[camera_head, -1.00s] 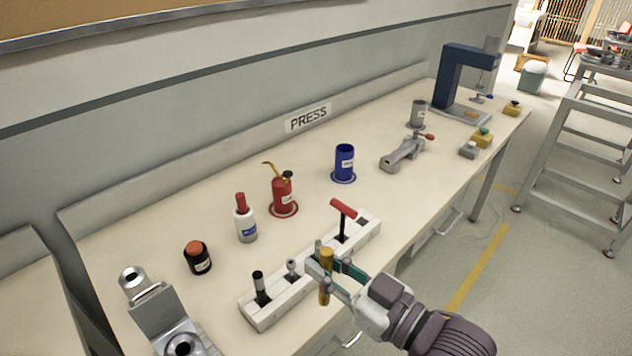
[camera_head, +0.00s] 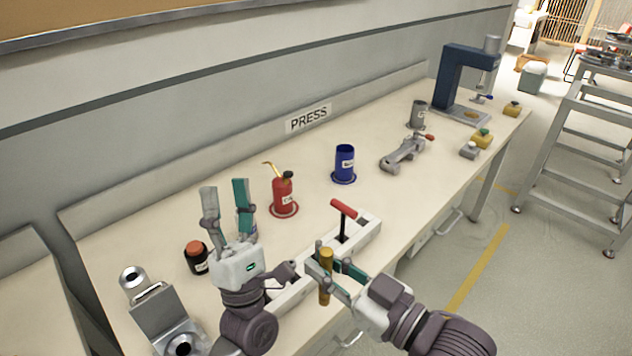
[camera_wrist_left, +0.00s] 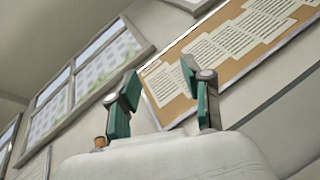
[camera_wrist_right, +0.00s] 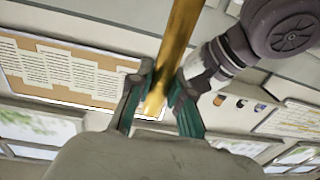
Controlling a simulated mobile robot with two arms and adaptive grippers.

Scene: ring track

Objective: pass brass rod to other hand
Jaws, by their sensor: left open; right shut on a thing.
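The brass rod (camera_head: 325,262) is upright in my right gripper (camera_head: 330,268), near the front edge of the bench. The right gripper is shut on it, with rod showing above and below the fingers. In the right wrist view the rod (camera_wrist_right: 178,50) stands between the fingertips (camera_wrist_right: 160,88). My left gripper (camera_head: 226,205) is open and empty to the left of the rod, fingers pointing up, apart from it. In the left wrist view its fingers (camera_wrist_left: 160,95) are spread with only wall and board behind. The left arm hides part of the white rack and the white bottle.
The white rack (camera_head: 365,238) with a red-handled tool (camera_head: 343,215) lies beside the right gripper. A black jar with an orange lid (camera_head: 196,257), a red oil can (camera_head: 283,193) and a blue cup (camera_head: 344,163) stand behind. A grey fixture (camera_head: 160,310) is at left.

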